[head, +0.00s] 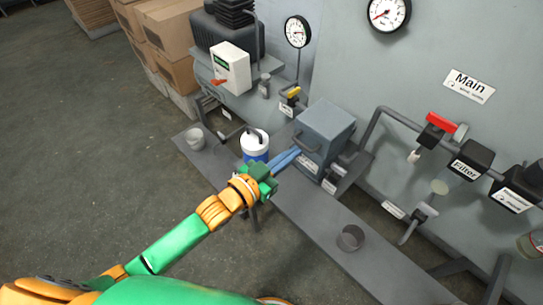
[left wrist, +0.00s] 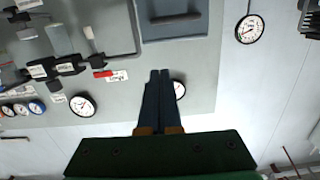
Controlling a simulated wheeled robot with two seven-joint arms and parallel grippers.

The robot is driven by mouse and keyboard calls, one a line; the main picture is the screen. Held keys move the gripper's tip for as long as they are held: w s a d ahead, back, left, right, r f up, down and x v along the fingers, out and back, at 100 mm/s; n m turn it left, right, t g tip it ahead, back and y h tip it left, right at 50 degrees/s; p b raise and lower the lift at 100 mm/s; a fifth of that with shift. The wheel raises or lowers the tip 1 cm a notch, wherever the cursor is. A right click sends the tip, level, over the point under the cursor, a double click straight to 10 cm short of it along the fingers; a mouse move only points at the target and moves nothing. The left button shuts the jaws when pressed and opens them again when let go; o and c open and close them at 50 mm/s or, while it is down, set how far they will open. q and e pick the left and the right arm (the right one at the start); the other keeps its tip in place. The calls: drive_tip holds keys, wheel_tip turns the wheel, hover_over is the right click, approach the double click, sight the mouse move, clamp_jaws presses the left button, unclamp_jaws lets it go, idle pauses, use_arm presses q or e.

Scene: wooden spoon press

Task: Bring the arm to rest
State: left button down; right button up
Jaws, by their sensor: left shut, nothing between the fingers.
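My left arm, green and orange, reaches in from the lower left in the head view. Its gripper (head: 287,160) has blue fingers, which are together with nothing between them. The fingertips point at the front of a grey box-shaped press (head: 325,128), close to it; I cannot tell whether they touch. In the left wrist view the shut fingers (left wrist: 160,75) point up the picture toward a grey box (left wrist: 180,22) with a dark bar. My right gripper is in neither view.
A narrow grey bench (head: 315,225) runs below the press and holds a grey cup (head: 350,238). A blue and white canister (head: 255,145) stands beside my gripper. Pipes and a red-handled valve (head: 441,123) line the wall. Cardboard boxes (head: 165,40) stand at the back. Floor at left is clear.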

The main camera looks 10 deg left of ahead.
use_arm(q)
drive_tip(key=v, duration=0.4)
drive_tip(key=shift+s+a+f, duration=0.1)
drive_tip(key=shift+s+a, duration=0.2)
drive_tip(key=a+f+n+g+y, duration=0.1)
drive_tip(key=a+f+y, duration=0.2)
drive_tip(key=f, duration=0.4)
drive_tip(key=a+f+n+g+y, duration=0.15)
drive_tip(key=a+f, duration=0.25)
drive_tip(key=f, duration=0.4)
drive_tip(key=s+a+f+n+g+y, duration=0.1)
drive_tip(key=s+a+f+g+y, duration=0.2)
drive_tip(key=f, duration=0.4)
drive_tip(key=s+a+f+n+g+y, duration=0.1)
drive_tip(key=s+a+f, duration=0.2)
drive_tip(key=s+f, duration=0.35)
drive_tip(key=s+f+g+y, duration=0.1)
drive_tip(key=s+f+g, duration=0.2)
drive_tip(key=s+f, duration=0.3)
drive_tip(key=s+f+g, duration=0.3)
drive_tip(key=s+f, duration=0.3)
drive_tip(key=s, duration=0.9)
drive_tip(key=shift+s+n+y, duration=0.25)
drive_tip(key=shift+n+y, duration=0.1)
drive_tip(key=shift+w+a+g, duration=0.1)
drive_tip(key=shift+g, duration=0.15)
